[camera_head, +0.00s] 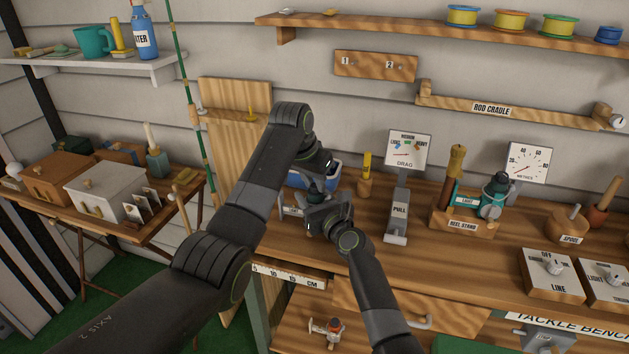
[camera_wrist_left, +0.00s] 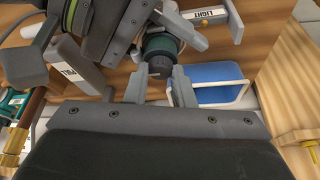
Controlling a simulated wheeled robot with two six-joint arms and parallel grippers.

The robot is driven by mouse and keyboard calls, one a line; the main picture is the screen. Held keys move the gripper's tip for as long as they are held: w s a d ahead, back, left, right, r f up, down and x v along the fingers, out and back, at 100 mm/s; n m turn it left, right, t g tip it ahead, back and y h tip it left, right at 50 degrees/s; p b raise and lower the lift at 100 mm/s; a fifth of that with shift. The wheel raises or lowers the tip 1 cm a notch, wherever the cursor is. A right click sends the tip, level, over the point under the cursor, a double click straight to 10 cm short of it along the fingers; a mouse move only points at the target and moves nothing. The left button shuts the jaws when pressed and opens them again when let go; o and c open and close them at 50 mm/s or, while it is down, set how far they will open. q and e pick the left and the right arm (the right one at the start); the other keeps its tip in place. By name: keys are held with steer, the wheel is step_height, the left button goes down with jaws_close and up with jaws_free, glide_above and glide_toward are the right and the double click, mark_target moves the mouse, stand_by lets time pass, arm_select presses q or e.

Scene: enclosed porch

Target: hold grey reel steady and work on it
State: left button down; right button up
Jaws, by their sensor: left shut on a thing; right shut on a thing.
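The grey reel (camera_wrist_left: 162,46), with a dark green spool and a grey end, is between my two grippers in the left wrist view. My left gripper (camera_wrist_left: 168,76) is shut on its near end. My right gripper (camera_wrist_left: 128,38) reaches in from the upper left and is shut on the reel's other side, though its contact is partly hidden. In the head view, my left gripper (camera_head: 322,188) comes down from above and my right gripper (camera_head: 330,214) meets it from below, over the bench. The grippers mostly hide the reel there.
A blue bin (camera_head: 322,172) stands close behind the grippers. A PULL drag gauge (camera_head: 399,205) and a reel stand (camera_head: 464,220) with a teal reel (camera_head: 495,195) are to the right. A grey bar labelled LIGHT (camera_wrist_left: 211,15) lies near the reel. A side table (camera_head: 112,222) stands left.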

arm_select(q)
steer(key=m, duration=0.2)
steer(key=m+g+h, duration=0.1)
steer(key=m, duration=0.1)
steer(key=shift+w+a+r+m, duration=0.1)
steer(key=shift+w+a+m, duration=0.1)
steer(key=shift+m, duration=0.1)
steer(key=shift+w+m+g+h, duration=0.1)
steer(key=shift+m+g+h, duration=0.45)
steer(key=shift+m, duration=1.35)
steer(key=shift+g, duration=0.25)
steer(key=c, duration=1.2)
jaws_free()
steer(key=v, duration=1.2)
steer(key=shift+d, duration=0.15)
